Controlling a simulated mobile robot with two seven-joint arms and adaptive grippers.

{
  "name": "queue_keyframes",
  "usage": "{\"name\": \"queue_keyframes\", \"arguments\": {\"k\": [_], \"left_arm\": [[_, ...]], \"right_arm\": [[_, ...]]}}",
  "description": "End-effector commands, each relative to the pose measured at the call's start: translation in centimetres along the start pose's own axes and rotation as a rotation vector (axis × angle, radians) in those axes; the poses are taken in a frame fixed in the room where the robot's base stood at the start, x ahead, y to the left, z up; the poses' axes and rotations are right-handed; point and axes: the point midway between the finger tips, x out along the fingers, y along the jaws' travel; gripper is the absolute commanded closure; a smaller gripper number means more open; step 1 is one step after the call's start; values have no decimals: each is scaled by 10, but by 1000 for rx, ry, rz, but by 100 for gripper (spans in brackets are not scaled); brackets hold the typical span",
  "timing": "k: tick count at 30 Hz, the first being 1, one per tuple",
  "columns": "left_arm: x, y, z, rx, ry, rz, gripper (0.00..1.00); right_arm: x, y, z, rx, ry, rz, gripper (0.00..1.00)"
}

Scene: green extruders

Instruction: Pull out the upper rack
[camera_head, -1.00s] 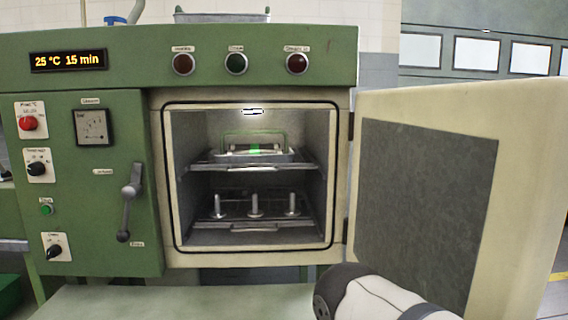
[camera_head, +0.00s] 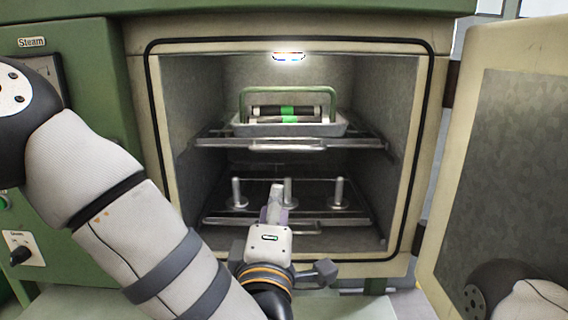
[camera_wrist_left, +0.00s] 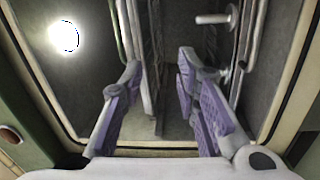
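The upper rack (camera_head: 225,143) is a metal wire shelf inside the open chamber, with a metal tray (camera_head: 245,129) on it. The tray has a green handle (camera_head: 287,91) and holds dark rods with green bands. The lower rack (camera_head: 225,222) with upright metal posts is below. My left gripper (camera_head: 274,196) is at the chamber opening, below the upper rack's front bar, and covers part of the lower rack. In the left wrist view its purple fingers (camera_wrist_left: 160,62) are spread and empty, with rack bars (camera_wrist_left: 160,98) beyond them. My right gripper is out of view.
The chamber door (camera_head: 500,180) stands open at the right, with part of my right arm in front of it. The chamber frame (camera_head: 148,130) borders the opening. A lamp (camera_head: 288,56) shines at the chamber's top. A green control panel is at the left.

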Motion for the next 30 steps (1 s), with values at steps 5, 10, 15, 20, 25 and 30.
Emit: {"name": "queue_keyframes", "arguments": {"k": [5,10,15,20,25,30], "left_arm": [[8,38,-2,-99,51,92,71],[42,40,-5,-98,55,94,71],[86,43,-7,-96,52,91,71],[113,44,-8,-95,50,89,71],[124,46,-9,-93,49,89,71],[124,47,-8,-93,48,89,71]], "right_arm": [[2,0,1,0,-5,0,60],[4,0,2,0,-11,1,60],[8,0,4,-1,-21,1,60],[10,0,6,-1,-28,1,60],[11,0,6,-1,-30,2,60],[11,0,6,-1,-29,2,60]]}}
